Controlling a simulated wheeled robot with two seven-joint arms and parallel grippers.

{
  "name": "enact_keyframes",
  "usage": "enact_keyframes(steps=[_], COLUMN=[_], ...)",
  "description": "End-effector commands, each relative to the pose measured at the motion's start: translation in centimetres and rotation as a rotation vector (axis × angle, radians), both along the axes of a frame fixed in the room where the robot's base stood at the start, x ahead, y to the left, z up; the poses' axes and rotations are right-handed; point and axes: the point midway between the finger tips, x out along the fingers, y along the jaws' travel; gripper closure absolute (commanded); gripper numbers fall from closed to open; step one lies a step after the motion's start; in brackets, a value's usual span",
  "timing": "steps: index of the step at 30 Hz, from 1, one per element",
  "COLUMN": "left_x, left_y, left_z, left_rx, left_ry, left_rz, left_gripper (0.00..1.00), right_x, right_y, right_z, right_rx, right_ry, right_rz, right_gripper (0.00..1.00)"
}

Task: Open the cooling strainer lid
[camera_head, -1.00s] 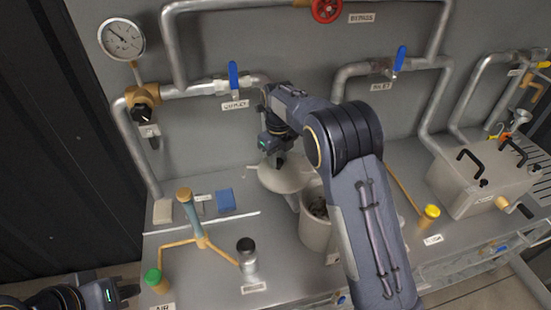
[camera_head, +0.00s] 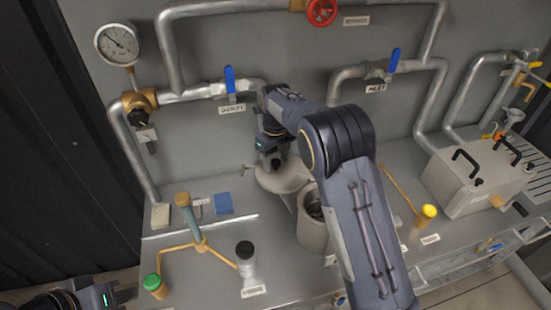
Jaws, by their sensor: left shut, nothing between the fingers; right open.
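The cooling strainer pot (camera_head: 312,232) is a grey cylinder on the bench, and its mouth is uncovered, with dark contents showing inside. The round pale grey lid (camera_head: 290,180) is off the mouth, behind and to the left of the pot. My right gripper (camera_head: 276,163) points down at the lid's top and is open; the arm hides part of the lid and the pot's right side, and I cannot tell whether the fingers touch the lid. My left gripper (camera_head: 108,298) is at the bottom left corner, partly cut off, shut and empty, far from the pot.
Pipes with blue-handled valves (camera_head: 229,82) and a gauge (camera_head: 117,43) line the back wall. A grey box (camera_head: 465,190) with black handles stands right.

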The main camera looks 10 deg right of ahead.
Motion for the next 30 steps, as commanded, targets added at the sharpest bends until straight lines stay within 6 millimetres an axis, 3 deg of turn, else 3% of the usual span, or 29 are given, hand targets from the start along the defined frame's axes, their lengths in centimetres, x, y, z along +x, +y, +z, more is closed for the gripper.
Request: enact_keyframes(steps=[5,18,30], left_x=[0.0,0.0,0.0], left_y=[0.0,0.0,0.0], left_z=[-0.3,-1.4,-1.3], left_rx=[0.0,0.0,0.0], left_ry=[0.0,0.0,0.0], left_rz=[0.0,0.0,0.0], left_gripper=[1.0,1.0,1.0], right_x=[0.0,0.1,0.0], right_y=[0.0,0.0,0.0], right_z=[0.7,7.2,7.8], right_rx=[0.0,0.0,0.0], right_ry=[-0.001,-0.002,0.0], right_rz=[0.0,0.0,0.0], right_gripper=[0.49,0.49,0.49])
